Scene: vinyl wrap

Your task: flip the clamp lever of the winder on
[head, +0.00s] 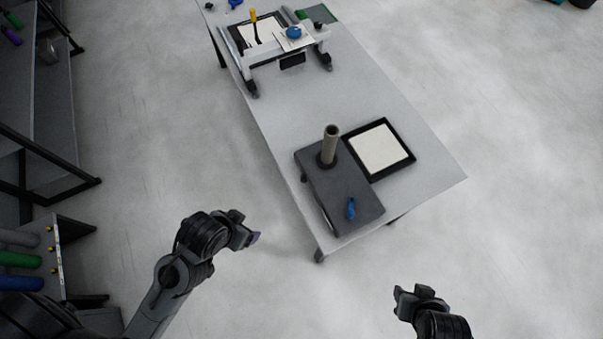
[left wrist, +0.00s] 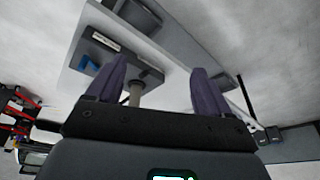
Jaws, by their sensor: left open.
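The winder is a dark grey block (head: 345,198) with an upright grey-beige post (head: 330,145) at its far end and a small blue lever (head: 351,208) near its front end. The lever looks raised; its exact setting is too small to tell. My left gripper (head: 256,238) is off the table's left side, apart from the winder. In the left wrist view it is open and empty, with two purple fingers (left wrist: 160,88) spread, and the post (left wrist: 135,94) shows beyond them. My right gripper (head: 415,291) is near the bottom of the head view, away from the table; its jaw gap is unclear.
The winder stands on a long light grey table (head: 410,120). A black-framed tray (head: 408,157) with a white sheet lies to its right. A white framed machine (head: 285,55) stands at the far end. Shelving with coloured rolls (head: 20,259) is at left. Table between winder and machine is clear.

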